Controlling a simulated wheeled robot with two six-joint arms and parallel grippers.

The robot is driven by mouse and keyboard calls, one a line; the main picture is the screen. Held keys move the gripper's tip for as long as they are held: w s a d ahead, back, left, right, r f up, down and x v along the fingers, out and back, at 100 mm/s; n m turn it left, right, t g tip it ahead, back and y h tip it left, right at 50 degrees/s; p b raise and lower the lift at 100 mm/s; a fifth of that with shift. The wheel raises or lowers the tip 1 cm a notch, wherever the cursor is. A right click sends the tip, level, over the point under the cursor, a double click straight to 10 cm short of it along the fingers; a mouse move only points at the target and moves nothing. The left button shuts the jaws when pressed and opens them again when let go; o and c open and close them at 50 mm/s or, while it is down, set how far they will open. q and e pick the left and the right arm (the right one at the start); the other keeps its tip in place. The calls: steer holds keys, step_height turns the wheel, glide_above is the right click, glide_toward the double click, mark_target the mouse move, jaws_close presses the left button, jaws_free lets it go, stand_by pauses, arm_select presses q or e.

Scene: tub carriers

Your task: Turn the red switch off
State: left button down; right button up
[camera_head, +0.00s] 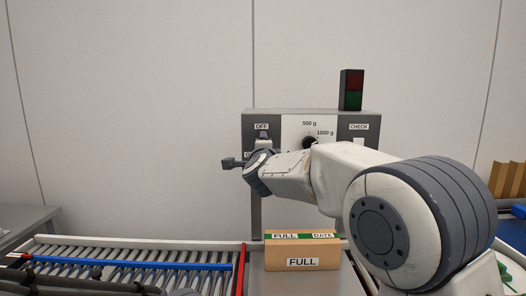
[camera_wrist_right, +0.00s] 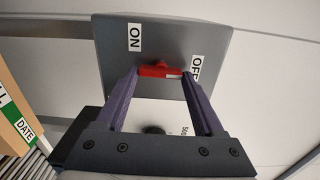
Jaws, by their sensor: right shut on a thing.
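The red switch (camera_wrist_right: 160,70) sits on a grey panel between an ON label at left and an OFF label at right in the right wrist view. My right gripper (camera_wrist_right: 161,77) has its two purple fingers at either end of the red handle, shut on it. In the head view my right gripper (camera_head: 264,136) is at the left side of the grey control box (camera_head: 289,114), just below the OFF label. The switch is hidden there behind my gripper and wrist. Dark parts of my left gripper (camera_head: 118,281) show low at the left, over the rollers; its jaws are unclear.
A dial marked 500 g and 1000 g (camera_head: 310,141) is right of my gripper, partly behind my arm. A red and green lamp (camera_head: 351,90) stands on the box. A carton marked FULL (camera_head: 302,255) sits below, beside a roller conveyor (camera_head: 130,244).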

stand_by(0.3)
steer(key=o, duration=1.4)
steer(key=shift+s, duration=0.1)
steer(key=s+b, duration=0.2)
steer(key=s, duration=0.8)
steer(key=shift+s, duration=0.15)
